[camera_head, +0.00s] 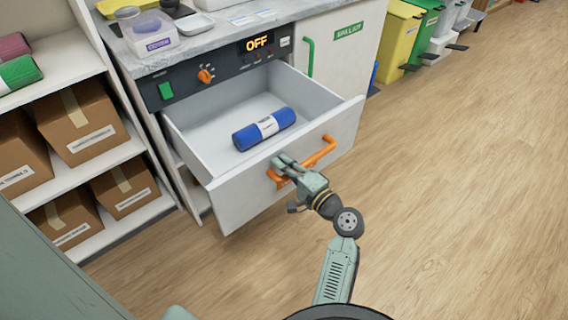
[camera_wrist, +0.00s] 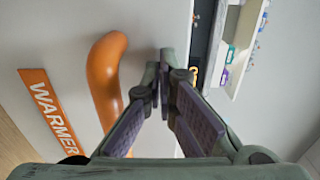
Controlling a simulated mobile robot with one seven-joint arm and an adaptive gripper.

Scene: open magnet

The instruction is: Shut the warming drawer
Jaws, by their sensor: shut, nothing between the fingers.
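The warming drawer (camera_head: 246,203) is pulled out of the cabinet, with its white front facing me. An orange bar handle (camera_head: 321,153) is on its front, and in the wrist view the handle (camera_wrist: 104,75) stands left of the fingers beside an orange "WARMER" label (camera_wrist: 51,108). A blue roll with a white band (camera_head: 264,128) lies inside the drawer. My gripper (camera_head: 281,163) is at the left part of the handle, close to the drawer front. In the wrist view my gripper (camera_wrist: 165,85) is shut and empty, beside the handle; I cannot tell whether it touches.
The control panel above the drawer has an "OFF" display (camera_head: 257,42) and an orange knob (camera_head: 205,75). A shelf with cardboard boxes (camera_head: 82,121) stands at the left. Bins (camera_head: 399,40) stand at the back right. The wooden floor at right is clear.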

